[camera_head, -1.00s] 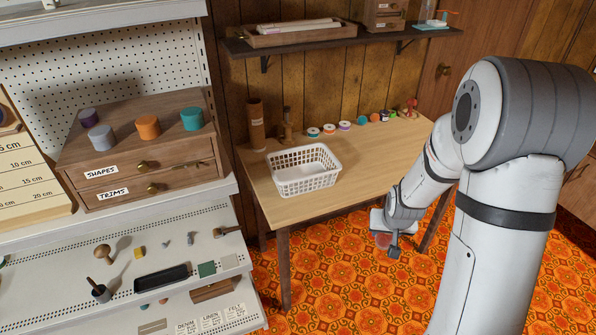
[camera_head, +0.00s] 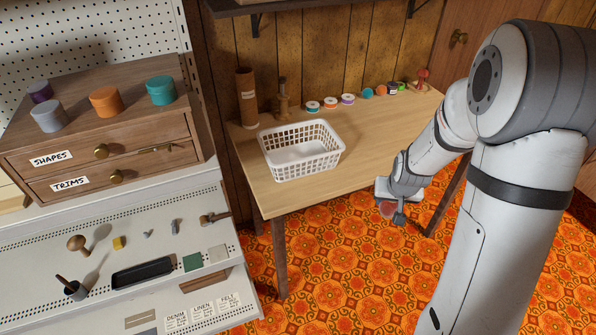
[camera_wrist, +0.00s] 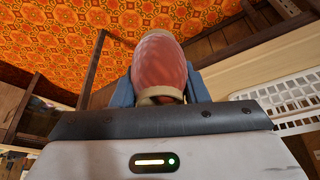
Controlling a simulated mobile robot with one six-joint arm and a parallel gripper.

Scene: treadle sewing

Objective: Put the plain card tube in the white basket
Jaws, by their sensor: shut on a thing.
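My gripper (camera_head: 393,212) is shut on a reddish-pink rounded thing with a tan rim. In the wrist view this pink thing (camera_wrist: 160,62) sits between the two blue-grey fingers; whether it is a tube cannot be told. In the head view it is a small reddish patch, held in front of the table and over the floor. The white basket (camera_head: 301,151) stands on the table, left of my gripper, and looks empty. It also shows at the right of the wrist view (camera_wrist: 285,93). A tall brown tube (camera_head: 246,97) with a pale mark stands upright behind the basket.
The wooden table (camera_head: 365,135) is bare right of the basket. Several small spools (camera_head: 347,99) line its back edge, with a wooden piece (camera_head: 283,98) beside the tube. A drawer chest (camera_head: 105,150) and shelves stand left. Patterned floor lies in front.

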